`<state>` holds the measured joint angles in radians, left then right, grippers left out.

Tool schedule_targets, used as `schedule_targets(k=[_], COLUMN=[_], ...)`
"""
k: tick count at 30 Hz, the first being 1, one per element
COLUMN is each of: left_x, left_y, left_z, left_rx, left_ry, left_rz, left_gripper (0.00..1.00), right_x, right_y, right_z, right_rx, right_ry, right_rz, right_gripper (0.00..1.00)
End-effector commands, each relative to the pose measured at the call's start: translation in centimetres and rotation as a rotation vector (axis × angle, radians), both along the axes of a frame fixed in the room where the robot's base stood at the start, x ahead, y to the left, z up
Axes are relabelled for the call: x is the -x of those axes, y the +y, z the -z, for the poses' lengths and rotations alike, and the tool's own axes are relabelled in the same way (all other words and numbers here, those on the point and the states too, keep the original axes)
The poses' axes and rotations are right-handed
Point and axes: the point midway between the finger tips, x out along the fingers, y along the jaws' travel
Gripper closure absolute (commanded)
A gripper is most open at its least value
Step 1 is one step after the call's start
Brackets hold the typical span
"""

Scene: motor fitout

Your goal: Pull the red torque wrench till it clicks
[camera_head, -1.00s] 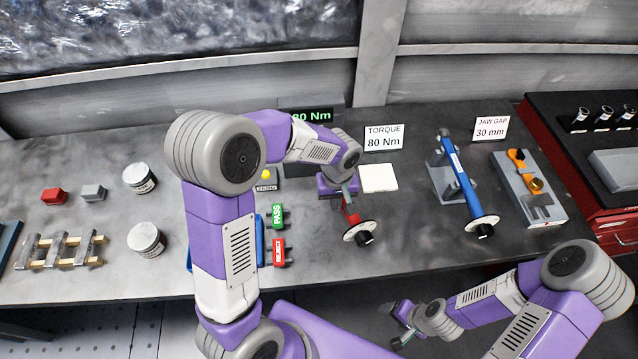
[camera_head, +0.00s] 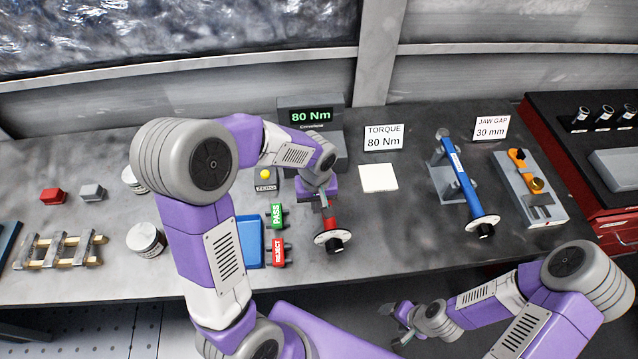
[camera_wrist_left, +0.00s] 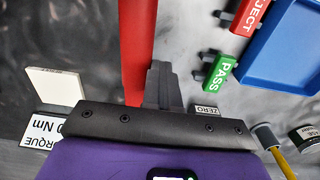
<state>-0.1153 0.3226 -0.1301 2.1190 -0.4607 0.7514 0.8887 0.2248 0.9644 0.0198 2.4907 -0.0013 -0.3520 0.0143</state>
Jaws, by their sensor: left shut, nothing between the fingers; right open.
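The red torque wrench (camera_head: 329,222) reaches toward the bench's front edge, its round dial end (camera_head: 333,238) showing; its far part is hidden under my left gripper. My left gripper (camera_head: 325,200) is low over it, shut and empty. In the left wrist view the closed fingertips (camera_wrist_left: 162,85) lie right beside the red wrench bar (camera_wrist_left: 137,45), on its PASS-block side; I cannot tell whether they touch. The display (camera_head: 311,116) behind reads 80 Nm. A card (camera_head: 383,137) says TORQUE 80 Nm. My right gripper (camera_head: 396,312) is open and empty, in front of the bench.
The green PASS block (camera_head: 277,216), red REJECT block (camera_head: 278,251) and blue tray (camera_head: 249,240) lie left of the wrench. A ZERO button (camera_head: 265,176) is behind them. A blue wrench (camera_head: 461,185) stands right. Bare bench (camera_head: 400,230) lies between the wrenches.

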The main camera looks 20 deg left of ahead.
Motion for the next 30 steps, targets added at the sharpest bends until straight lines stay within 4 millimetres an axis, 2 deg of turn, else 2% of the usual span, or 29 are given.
schedule_targets(k=[15, 26, 30], left_x=[1.5, 1.6, 1.6], left_y=[2.0, 2.2, 2.1], left_z=[0.0, 0.0, -0.5], left_rx=[0.0, -0.001, 0.0], left_ry=[0.001, 0.003, 0.002], left_rz=[0.0, 0.0, 0.0], left_gripper=[1.0, 1.0, 1.0], right_x=[0.0, 0.0, 0.0], right_y=[0.0, 0.0, 0.0], right_z=[0.1, 0.1, -0.3], right_rx=[0.0, 0.0, 0.0], right_ry=[0.0, 0.0, 0.0], right_rz=[0.0, 0.0, 0.0], right_gripper=[0.29, 0.29, 0.29])
